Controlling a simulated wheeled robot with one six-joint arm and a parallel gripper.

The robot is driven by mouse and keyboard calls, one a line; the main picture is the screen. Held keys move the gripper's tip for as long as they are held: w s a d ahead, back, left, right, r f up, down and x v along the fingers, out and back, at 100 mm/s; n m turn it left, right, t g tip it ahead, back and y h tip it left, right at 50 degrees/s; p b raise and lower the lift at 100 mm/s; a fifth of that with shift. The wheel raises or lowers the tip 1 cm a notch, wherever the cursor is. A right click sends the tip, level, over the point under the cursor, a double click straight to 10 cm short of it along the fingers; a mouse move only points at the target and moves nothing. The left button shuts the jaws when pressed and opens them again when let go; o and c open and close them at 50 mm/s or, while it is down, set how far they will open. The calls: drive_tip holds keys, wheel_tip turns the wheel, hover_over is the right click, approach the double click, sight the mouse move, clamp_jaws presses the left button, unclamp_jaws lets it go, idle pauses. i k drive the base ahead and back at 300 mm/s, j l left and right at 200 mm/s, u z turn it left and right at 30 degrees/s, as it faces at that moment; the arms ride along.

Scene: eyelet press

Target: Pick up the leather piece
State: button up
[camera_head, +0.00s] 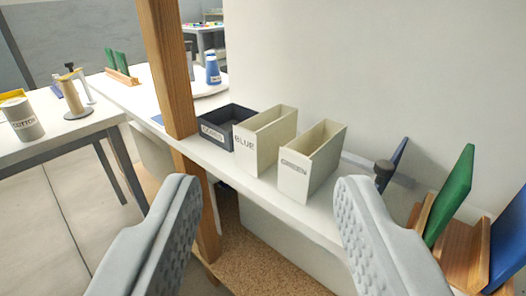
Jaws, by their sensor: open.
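My gripper (266,222) is open and empty, its two grey padded fingers in the foreground at left and right. It hangs in front of a narrow white shelf (303,212). I cannot make out a leather piece that I am sure of in this view. The fingers hide part of the floor and the shelf's front edge.
A cream BLUE bin (259,158), a cream GREEN bin (296,180) and a dark tray (215,136) stand on the shelf. Green (456,190) and blue (509,240) panels stand in wooden holders at right. A wooden post (166,62) rises at left. A COTTON can (25,122) stands on the left table.

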sight(458, 186)
drive_tip(key=z, duration=0.85)
